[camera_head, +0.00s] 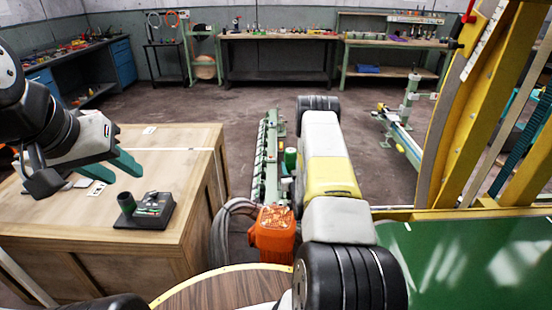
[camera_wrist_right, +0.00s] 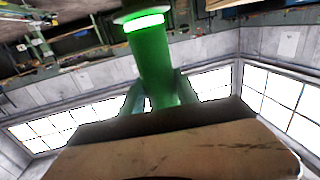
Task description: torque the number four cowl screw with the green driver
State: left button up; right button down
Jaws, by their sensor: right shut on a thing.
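A green driver (camera_wrist_right: 150,60) with a glowing green ring near its top fills the middle of the right wrist view. My right gripper (camera_wrist_right: 158,98) is shut on it, with a finger on either side. In the head view my right arm hides most of that gripper; a small green part (camera_head: 290,158) shows just left of the arm, and I cannot tell if it is the driver. My left gripper (camera_head: 121,168) has green fingers, spread apart and empty, above the wooden crate. I cannot make out the number four cowl screw in either view.
A black dock (camera_head: 152,212) with a dark green cup stands on the wooden crate (camera_head: 185,145). An orange housing (camera_head: 273,232) with grey hoses sits left of my right arm. A yellow frame (camera_head: 475,100) and green panel (camera_head: 470,255) block the right.

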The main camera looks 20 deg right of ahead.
jog(key=shift+f, duration=4.25)
jog(key=shift+r, duration=2.7)
